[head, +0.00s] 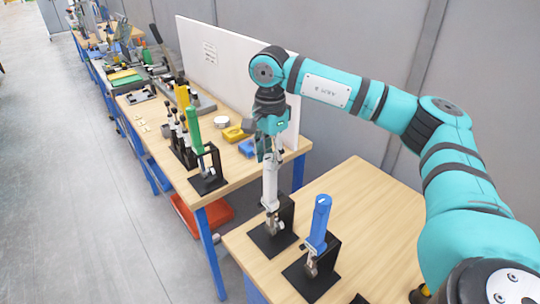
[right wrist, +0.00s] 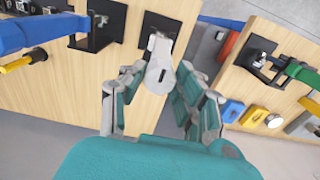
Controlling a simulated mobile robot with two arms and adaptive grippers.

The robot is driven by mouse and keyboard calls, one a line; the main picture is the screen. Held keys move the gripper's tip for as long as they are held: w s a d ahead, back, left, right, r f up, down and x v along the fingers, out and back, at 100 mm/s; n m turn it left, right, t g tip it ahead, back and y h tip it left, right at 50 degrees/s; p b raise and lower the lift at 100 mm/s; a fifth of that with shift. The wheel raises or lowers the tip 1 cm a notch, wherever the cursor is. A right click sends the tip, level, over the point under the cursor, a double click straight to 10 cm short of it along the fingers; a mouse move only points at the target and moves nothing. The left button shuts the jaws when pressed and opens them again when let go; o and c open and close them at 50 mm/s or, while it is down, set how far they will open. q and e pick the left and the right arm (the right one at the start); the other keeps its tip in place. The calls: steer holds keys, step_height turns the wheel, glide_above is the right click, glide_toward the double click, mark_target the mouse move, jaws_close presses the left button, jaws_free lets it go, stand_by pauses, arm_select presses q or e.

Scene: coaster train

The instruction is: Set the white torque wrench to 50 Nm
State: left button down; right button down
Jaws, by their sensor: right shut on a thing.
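The white torque wrench (head: 270,188) stands upright in a black stand (head: 285,217) on the near wooden table. My right gripper (head: 268,150) is over its top end, with its fingers pointing down and shut on the handle. In the right wrist view the gripper (right wrist: 158,92) has a finger on each side of the wrench's round white end (right wrist: 159,76), which bears a small dark mark. The scale on the wrench is too small to read. My left gripper is not in view.
A blue torque wrench (head: 319,222) stands in its own holder close to the right. Across a gap, another table (head: 232,172) holds a green-handled wrench (head: 194,125), a yellow block (head: 233,134) and a white round piece (head: 221,121). A white panel (head: 225,60) stands behind.

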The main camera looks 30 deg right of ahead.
steer(key=shift+f+m+b, duration=0.1)
steer(key=shift+m+b, duration=0.35)
steer(key=shift+m, duration=0.15)
steer(key=m+b, duration=0.1)
steer(key=m, duration=0.2)
steer(key=m+b, duration=0.1)
steer(key=m, duration=0.2)
steer(key=m+b, duration=0.1)
steer(key=m, duration=0.2)
steer(key=shift+m, duration=0.4)
steer(key=m, duration=0.6)
steer(key=shift+b, duration=0.35)
steer(key=m, duration=0.6)
steer(key=shift+m, duration=0.3)
